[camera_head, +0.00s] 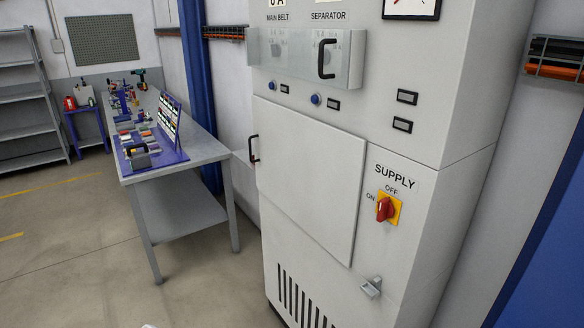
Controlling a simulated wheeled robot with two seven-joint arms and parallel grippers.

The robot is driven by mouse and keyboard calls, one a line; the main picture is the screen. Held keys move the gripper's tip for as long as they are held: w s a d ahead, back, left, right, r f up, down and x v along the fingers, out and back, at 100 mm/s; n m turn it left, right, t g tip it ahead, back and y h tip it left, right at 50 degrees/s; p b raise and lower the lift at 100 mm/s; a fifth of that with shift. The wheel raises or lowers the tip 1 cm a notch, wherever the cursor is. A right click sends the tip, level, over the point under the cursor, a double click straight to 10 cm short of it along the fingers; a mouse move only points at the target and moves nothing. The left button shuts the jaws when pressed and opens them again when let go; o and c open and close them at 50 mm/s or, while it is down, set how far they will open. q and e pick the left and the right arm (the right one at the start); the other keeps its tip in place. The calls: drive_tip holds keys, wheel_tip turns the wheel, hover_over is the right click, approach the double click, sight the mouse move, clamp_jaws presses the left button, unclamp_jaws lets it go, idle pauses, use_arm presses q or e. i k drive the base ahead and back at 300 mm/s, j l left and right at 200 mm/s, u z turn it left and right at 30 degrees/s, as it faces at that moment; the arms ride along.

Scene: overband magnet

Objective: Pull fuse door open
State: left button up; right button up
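A large pale grey door (305,180) is on the front of a grey electrical cabinet, below the switch panel. I take it to be the fuse door, though no label on it is readable. It looks shut, lying about flush with the cabinet front. A black bar handle (253,149) stands out at its left edge. Neither gripper is clearly in view; only a tiny white piece shows at the bottom edge, and I cannot tell what it is.
Above the door is a clear cover (305,60) with a black handle. A red-yellow supply switch (386,207) and a metal latch (371,287) sit right of the door. A workbench (185,154) with tools stands at left. The floor (70,240) in front is clear.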

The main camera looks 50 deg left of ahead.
sight(312, 170)
drive_tip(key=j+u, duration=0.1)
drive_tip(key=u, duration=1.4)
